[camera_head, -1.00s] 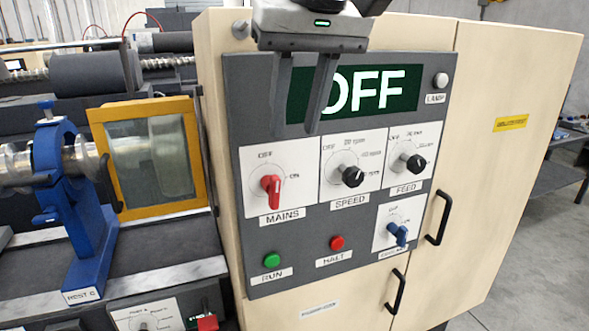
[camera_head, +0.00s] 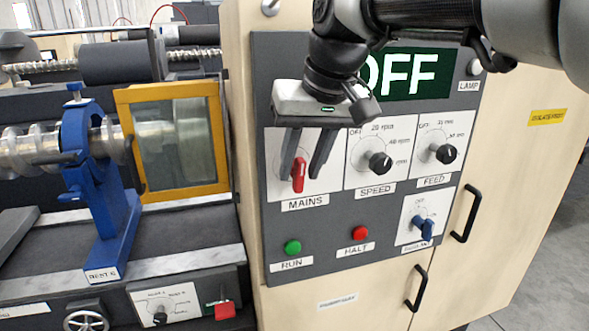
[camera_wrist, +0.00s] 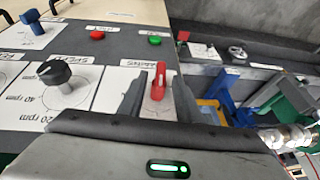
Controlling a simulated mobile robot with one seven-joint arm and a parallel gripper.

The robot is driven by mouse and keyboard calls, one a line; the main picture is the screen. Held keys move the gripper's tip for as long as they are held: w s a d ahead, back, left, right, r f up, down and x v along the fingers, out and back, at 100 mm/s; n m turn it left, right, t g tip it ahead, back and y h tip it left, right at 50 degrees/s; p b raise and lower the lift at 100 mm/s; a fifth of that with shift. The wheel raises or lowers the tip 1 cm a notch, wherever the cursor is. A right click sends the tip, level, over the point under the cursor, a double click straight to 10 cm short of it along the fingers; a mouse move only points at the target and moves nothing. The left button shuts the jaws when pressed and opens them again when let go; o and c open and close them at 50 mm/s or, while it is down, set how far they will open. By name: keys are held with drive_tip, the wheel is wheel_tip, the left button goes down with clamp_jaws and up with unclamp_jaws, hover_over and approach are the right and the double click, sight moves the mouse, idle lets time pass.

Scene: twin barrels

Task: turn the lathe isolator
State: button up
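The red MAINS switch (camera_head: 298,176) is a rotary handle on a white plate on the grey panel, standing about upright. In the wrist view the red handle (camera_wrist: 159,82) shows between the two spread fingers of my gripper (camera_wrist: 160,95), with a gap on each side. The gripper is open and holds nothing. The display (camera_head: 420,73) reads OFF, its left part hidden by my wrist.
Right of MAINS are the black SPEED knob (camera_head: 379,162) and FEED knob (camera_head: 446,154). Below are the green RUN button (camera_head: 292,247), red HALT button (camera_head: 360,233) and a blue switch (camera_head: 424,229). Door handles (camera_head: 466,213) stick out at right. The lathe's yellow-framed guard (camera_head: 178,190) stands left.

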drive_tip(key=shift+w+a+f, duration=0.15)
drive_tip(key=shift+w+f, duration=0.1)
drive_tip(key=shift+f, duration=0.4)
clamp_jaws()
drive_tip(key=shift+h, duration=0.5)
unclamp_jaws()
drive_tip(key=p+v, duration=0.3)
drive_tip(key=v, duration=1.4)
drive_tip(key=shift+s, duration=0.4)
